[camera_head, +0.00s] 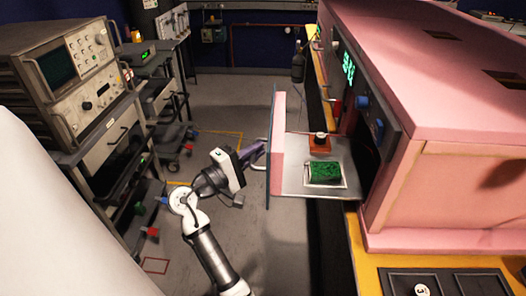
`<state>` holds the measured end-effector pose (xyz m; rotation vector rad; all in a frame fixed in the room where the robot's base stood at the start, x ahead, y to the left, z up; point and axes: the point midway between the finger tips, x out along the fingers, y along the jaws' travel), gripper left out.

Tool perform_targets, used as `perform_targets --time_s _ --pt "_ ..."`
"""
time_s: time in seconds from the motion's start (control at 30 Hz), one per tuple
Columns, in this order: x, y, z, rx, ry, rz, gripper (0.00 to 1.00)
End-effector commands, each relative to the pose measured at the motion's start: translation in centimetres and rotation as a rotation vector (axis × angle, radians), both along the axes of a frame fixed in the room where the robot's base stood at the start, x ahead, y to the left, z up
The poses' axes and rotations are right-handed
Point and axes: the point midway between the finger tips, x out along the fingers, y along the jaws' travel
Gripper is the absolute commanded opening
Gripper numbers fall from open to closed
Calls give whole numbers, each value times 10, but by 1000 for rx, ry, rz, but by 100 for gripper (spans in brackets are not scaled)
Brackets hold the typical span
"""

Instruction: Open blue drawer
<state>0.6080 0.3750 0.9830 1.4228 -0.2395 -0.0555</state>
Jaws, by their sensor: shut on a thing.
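The drawer (293,183) is slid out to the left from the pink foam enclosure (455,190). Its upright front panel (268,165) has a blue-grey outer edge and pink foam on the inner side. My gripper (258,158) is at the outer face of this panel, shut on its handle (261,166). The fingertips are small and partly hidden. On the drawer's flat tray lie a green textured block (323,173) in a white outline and an orange block (320,143) with a dark rod and round end.
At left stand a bench with instruments (75,75) and drawers (105,140). The grey floor (270,262) between bench and enclosure is mostly clear.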

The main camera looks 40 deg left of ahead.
Motion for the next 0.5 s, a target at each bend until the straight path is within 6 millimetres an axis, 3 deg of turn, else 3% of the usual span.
perform_targets --time_s 0.3,0.33,0.5 --pt "-1 1 -1 -1 1 2 0" --pt "0 1 -1 -1 1 2 13" --pt "0 1 0 0 1 2 33"
